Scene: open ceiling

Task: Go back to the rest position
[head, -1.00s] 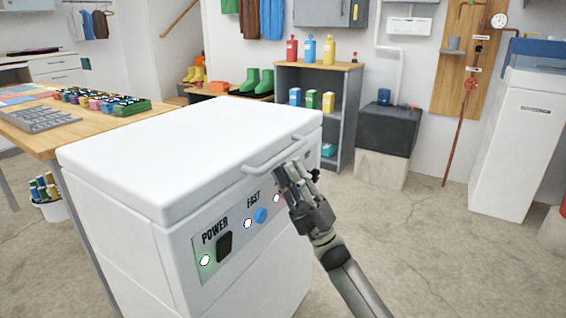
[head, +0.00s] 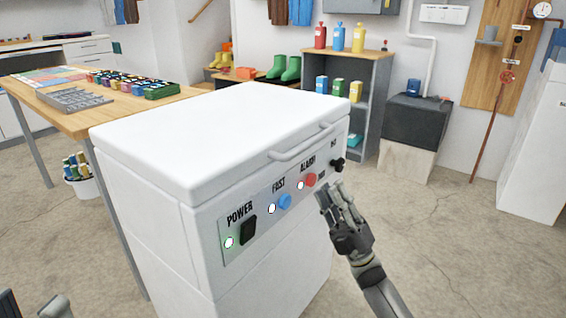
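A white chest freezer (head: 215,130) stands in the middle of the head view with its lid down. Its front panel has a lit green lamp (head: 229,242), a black power switch (head: 248,231), a blue button (head: 284,202), a red button (head: 310,179) and a black knob (head: 338,164). My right gripper (head: 334,190) is in front of the panel's right end, below the knob, and looks apart from the freezer. It holds nothing that I can see; its finger gap is unclear. Dark grey parts at the bottom left corner seem to be my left gripper (head: 34,306), mostly cut off.
A wooden table (head: 75,122) with trays stands behind the freezer at left, with a bucket (head: 84,188) beneath. A grey shelf (head: 372,75) with bottles and a dark box (head: 414,122) on a pale block stand behind. The floor (head: 450,250) at right is clear.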

